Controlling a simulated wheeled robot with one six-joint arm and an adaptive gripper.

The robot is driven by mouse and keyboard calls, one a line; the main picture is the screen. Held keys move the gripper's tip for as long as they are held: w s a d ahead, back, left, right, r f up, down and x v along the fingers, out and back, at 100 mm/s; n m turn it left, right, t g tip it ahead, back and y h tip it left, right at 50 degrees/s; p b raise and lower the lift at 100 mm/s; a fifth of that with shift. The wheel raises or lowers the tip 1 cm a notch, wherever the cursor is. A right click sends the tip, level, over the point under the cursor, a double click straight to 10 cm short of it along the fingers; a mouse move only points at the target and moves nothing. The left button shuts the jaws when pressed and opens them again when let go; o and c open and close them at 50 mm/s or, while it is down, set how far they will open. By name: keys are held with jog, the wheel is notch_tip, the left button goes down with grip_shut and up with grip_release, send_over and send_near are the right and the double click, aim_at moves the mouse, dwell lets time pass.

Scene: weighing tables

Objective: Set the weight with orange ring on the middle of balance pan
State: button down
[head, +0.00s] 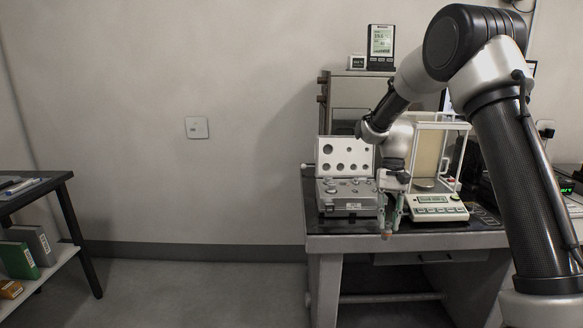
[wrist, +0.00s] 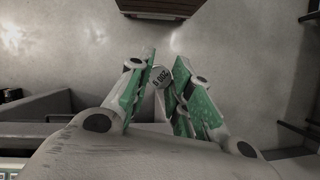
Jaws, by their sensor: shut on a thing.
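My gripper (head: 391,224) points down in front of the table, and its green-padded fingers are shut on a small weight (wrist: 158,78). The wrist view shows the weight's grey top, marked 200 g, between the fingers. In the head view the weight (head: 386,236) is tiny, with an orange tint low between the fingertips; its ring is not clear. The balance (head: 436,207) stands on the table to the right of my gripper.
A grey weight case (head: 349,207) with its lid open and several weights inside stands left of the balance. The table (head: 330,242) has a clear front edge. A shelf with binders (head: 40,243) stands far left. Bare floor lies between.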

notch_tip(320, 180, down, 12)
jog(key=s+d+n+h, duration=0.1)
jog(key=d+n, duration=0.1)
jog(key=shift+d+f+n, duration=0.15)
jog(key=shift+d+n, duration=0.15)
jog(key=shift+n, duration=0.1)
